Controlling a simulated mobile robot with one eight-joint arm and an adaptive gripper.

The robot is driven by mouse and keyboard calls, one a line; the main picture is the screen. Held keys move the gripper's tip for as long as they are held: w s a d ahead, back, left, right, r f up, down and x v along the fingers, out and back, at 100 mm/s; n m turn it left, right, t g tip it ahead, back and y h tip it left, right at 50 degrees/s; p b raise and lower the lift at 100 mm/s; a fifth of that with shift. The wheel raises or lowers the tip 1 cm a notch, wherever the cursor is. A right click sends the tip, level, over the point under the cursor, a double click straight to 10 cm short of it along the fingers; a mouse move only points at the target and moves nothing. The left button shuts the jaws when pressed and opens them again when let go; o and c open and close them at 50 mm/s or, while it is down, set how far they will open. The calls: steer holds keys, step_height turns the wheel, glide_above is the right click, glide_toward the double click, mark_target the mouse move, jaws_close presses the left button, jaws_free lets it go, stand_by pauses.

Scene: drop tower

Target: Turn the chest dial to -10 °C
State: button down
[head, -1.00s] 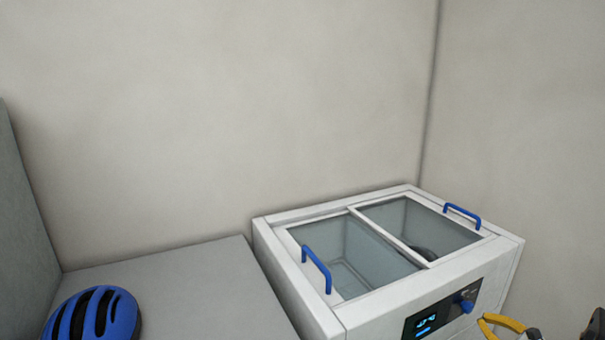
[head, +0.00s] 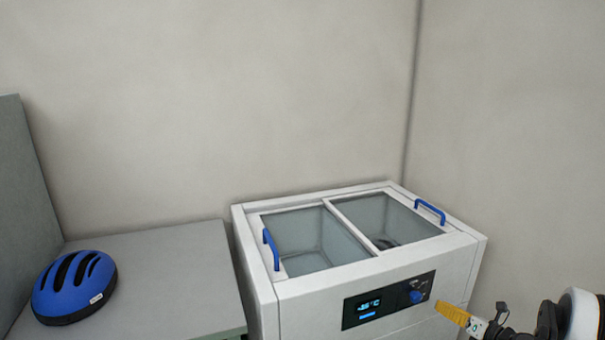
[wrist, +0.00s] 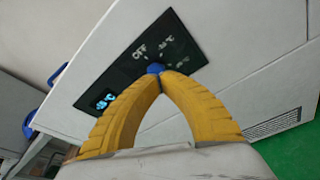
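The white chest (head: 360,280) has a dark control panel (head: 389,306) on its front. The blue chest dial (head: 416,297) is at the panel's right; in the wrist view the dial (wrist: 154,69) shows just beyond my fingertips. A lit display (head: 369,305) reads a minus value in °C, perhaps -18, too small to be sure. White marks surround the dial; OFF is legible. My gripper (head: 440,307) has yellow fingers and comes from the right. Its tips (wrist: 160,79) meet, with nothing visible between them. A small gap to the dial shows in the head view.
The chest's glass lids have blue handles (head: 271,250) and (head: 430,211); a dark round thing (head: 384,243) lies inside. A blue helmet (head: 75,287) rests on a grey surface (head: 165,270) at left. Walls stand close behind and right. Green floor (wrist: 285,155) shows below the chest.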

steer(key=shift+w+d+r+x, duration=0.1)
steer(key=shift+r+x, duration=0.15)
steer(key=shift+x, duration=0.9)
steer(key=shift+w+d+r+x, duration=0.1)
steer(key=shift+r+x, duration=0.15)
steer(key=shift+x, duration=0.85)
steer(key=shift+w+r+x, duration=0.1)
steer(key=shift+r+x, duration=0.15)
steer(key=shift+x, duration=0.9)
steer(key=shift+s+a+f, duration=0.1)
steer(key=shift+s+a+r, duration=0.2)
steer(key=shift+a+r, duration=0.15)
steer(key=shift+a, duration=0.3)
steer(key=shift+r, duration=0.1)
steer(key=shift+d+r, duration=0.1)
steer(key=shift+r, duration=0.15)
steer(key=f+v, duration=0.1)
steer(key=v, duration=0.5)
steer(key=shift+s+a+f, duration=0.15)
steer(key=shift+s+a, duration=0.05)
